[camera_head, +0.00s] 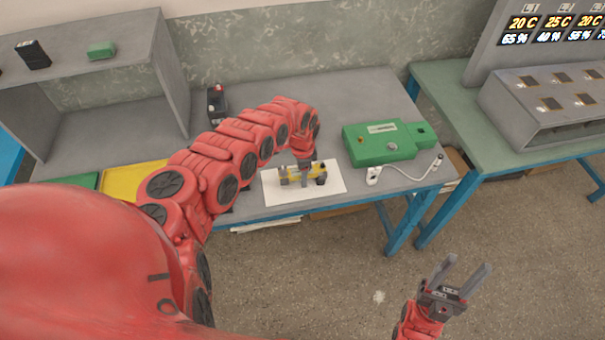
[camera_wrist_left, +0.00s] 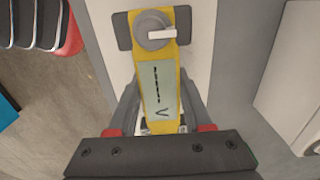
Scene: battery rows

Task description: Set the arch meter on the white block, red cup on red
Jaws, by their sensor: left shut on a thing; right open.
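The yellow arch meter (camera_head: 290,180) is on or just above a white sheet (camera_head: 272,190) at the table's front; I cannot tell if it touches. In the left wrist view the meter (camera_wrist_left: 161,62) shows a grey dial with a white pointer and a pale display with dashes and a V. My left gripper (camera_head: 304,178) is shut on its body, and its fingers (camera_wrist_left: 160,112) lie along both sides. The meter's cups are mostly hidden, and I cannot tell a red one. No white block is clearly recognisable. My right gripper (camera_head: 462,279) is open and empty over the floor.
A green case (camera_head: 375,148) and a white cable (camera_head: 408,177) lie right of the sheet. A small black block (camera_head: 217,104) with red and pale tops stands behind my left arm. A yellow tray (camera_head: 135,180) is left. The shelf (camera_head: 165,70) holds black and green items.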

